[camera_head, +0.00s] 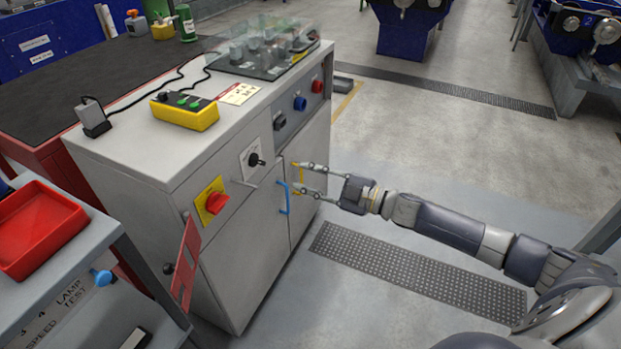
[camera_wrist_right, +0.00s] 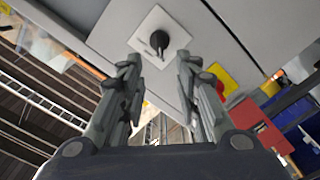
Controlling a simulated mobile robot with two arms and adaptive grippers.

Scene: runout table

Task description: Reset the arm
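My right arm (camera_head: 450,222) reaches in from the right in the head view. My right gripper (camera_head: 296,177) is open, with its two fingers spread near the front of the grey cabinet (camera_head: 240,250). The fingers are close to the blue door handle (camera_head: 284,198) and a yellow handle beside it; I cannot tell whether they touch. In the right wrist view the open gripper (camera_wrist_right: 158,85) has nothing between its fingers. Beyond them is a black knob (camera_wrist_right: 159,40) on a white plate, which also shows in the head view (camera_head: 255,159). My left gripper is not in view.
A red switch (camera_head: 216,202) on a yellow plate and a red hinged panel (camera_head: 186,262) are on the cabinet's left side. A yellow control box (camera_head: 184,110) stands on top. A red tray (camera_head: 38,228) is at the left. The floor right of the cabinet is open.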

